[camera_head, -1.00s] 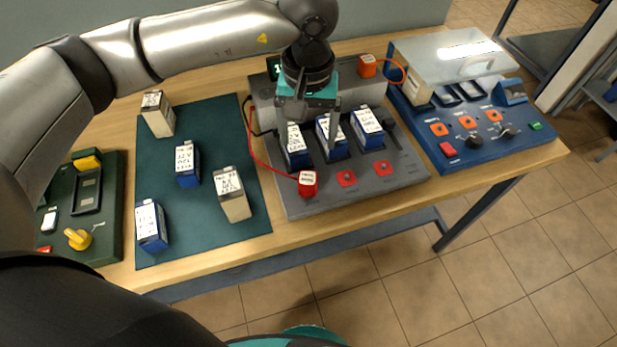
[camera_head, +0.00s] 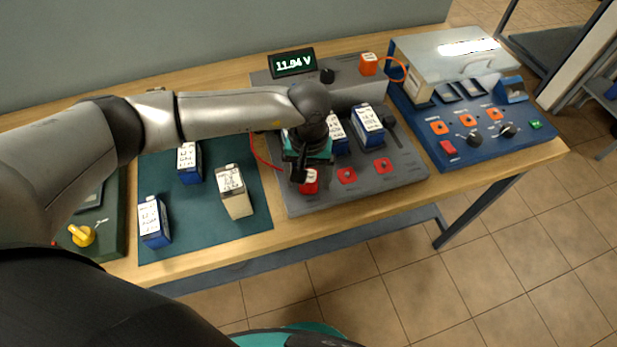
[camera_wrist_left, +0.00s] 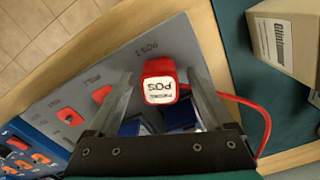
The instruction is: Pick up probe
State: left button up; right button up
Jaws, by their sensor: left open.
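The probe (camera_wrist_left: 160,82) is a red block with a white label reading "PROBE POS" and a red cable. In the left wrist view it sits at the front edge of the grey test panel, between the two fingers of my left gripper (camera_wrist_left: 157,92). The fingers are open, with a gap showing beside the probe. In the head view the probe (camera_head: 309,183) shows just below my left gripper (camera_head: 303,172), which partly hides it. My right gripper is not in view.
The grey panel (camera_head: 400,182) holds several blue batteries, red sockets and a display (camera_head: 292,63) reading 11.94 V. A blue panel (camera_head: 490,155) stands to the right. Left of it, several batteries stand on a dark green mat (camera_head: 205,235).

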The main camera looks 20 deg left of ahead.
pick_arm(q)
jog(key=shift+c, duration=0.3)
grip_shut()
dwell(0.5)
